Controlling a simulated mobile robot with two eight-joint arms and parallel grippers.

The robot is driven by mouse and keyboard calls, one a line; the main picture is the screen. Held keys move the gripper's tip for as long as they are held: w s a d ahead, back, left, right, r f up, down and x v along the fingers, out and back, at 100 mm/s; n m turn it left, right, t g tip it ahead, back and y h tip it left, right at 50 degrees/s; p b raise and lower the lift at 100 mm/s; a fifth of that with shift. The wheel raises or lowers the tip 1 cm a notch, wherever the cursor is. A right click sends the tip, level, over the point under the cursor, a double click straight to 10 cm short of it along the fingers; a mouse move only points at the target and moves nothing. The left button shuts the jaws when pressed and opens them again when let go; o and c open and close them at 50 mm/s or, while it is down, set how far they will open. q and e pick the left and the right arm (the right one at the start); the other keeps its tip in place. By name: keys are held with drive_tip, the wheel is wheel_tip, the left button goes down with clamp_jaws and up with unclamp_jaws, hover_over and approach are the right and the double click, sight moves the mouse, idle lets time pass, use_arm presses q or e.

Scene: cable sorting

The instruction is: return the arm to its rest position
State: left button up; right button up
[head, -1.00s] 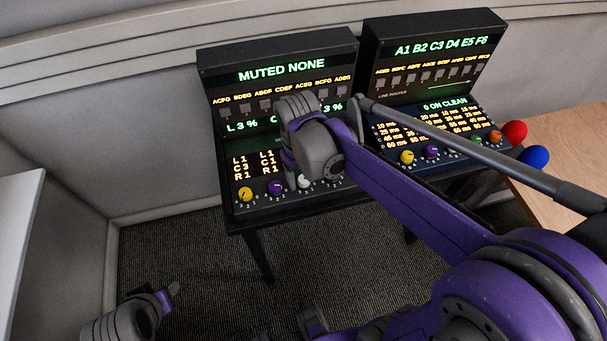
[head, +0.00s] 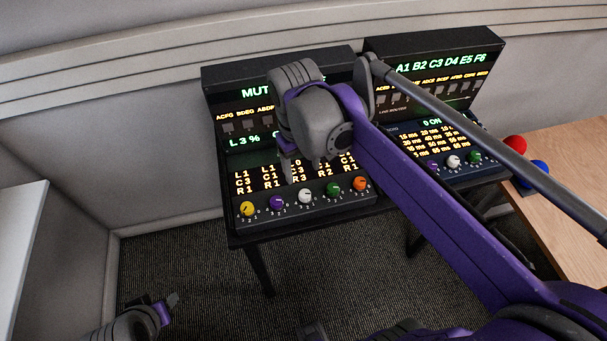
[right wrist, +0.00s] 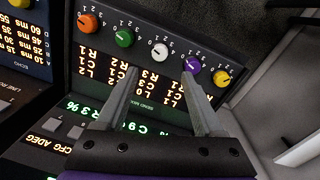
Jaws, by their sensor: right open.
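My right arm (head: 410,200) reaches up over the left console, its wrist in front of that console's upright screen and part of its sloped face. My right gripper (head: 303,167) points down over the sloped panel, mostly hidden behind my wrist in the head view. In the right wrist view the right gripper (right wrist: 160,78) is open, its two fingers apart with nothing between them. The panel's lettering shows between and beyond the fingers. My left gripper (head: 168,302) is low at the left edge area over the carpet; its jaws are too small to judge.
The left console (head: 214,92) has yellow (head: 247,208), purple (head: 277,202), white (head: 304,196), green (head: 333,189) and orange (head: 360,184) knobs. The right console (head: 430,45) stands beside it. Red (head: 515,143) and blue (head: 540,168) round objects are by the wooden surface (head: 570,160).

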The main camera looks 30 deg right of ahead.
drive_tip(key=shift+r, duration=0.2)
idle(0.4)
drive_tip(key=s+a+f+t, duration=0.2)
drive_tip(key=s+f+t, duration=0.3)
drive_tip(key=s+f, duration=0.4)
wheel_tip(320, 180, down, 2)
drive_tip(key=shift+s+a+f+m+y, duration=0.1)
drive_tip(key=shift+s+a+m+y, duration=0.2)
drive_tip(key=shift+s, duration=0.1)
drive_tip(key=shift+d, duration=0.1)
idle(0.4)
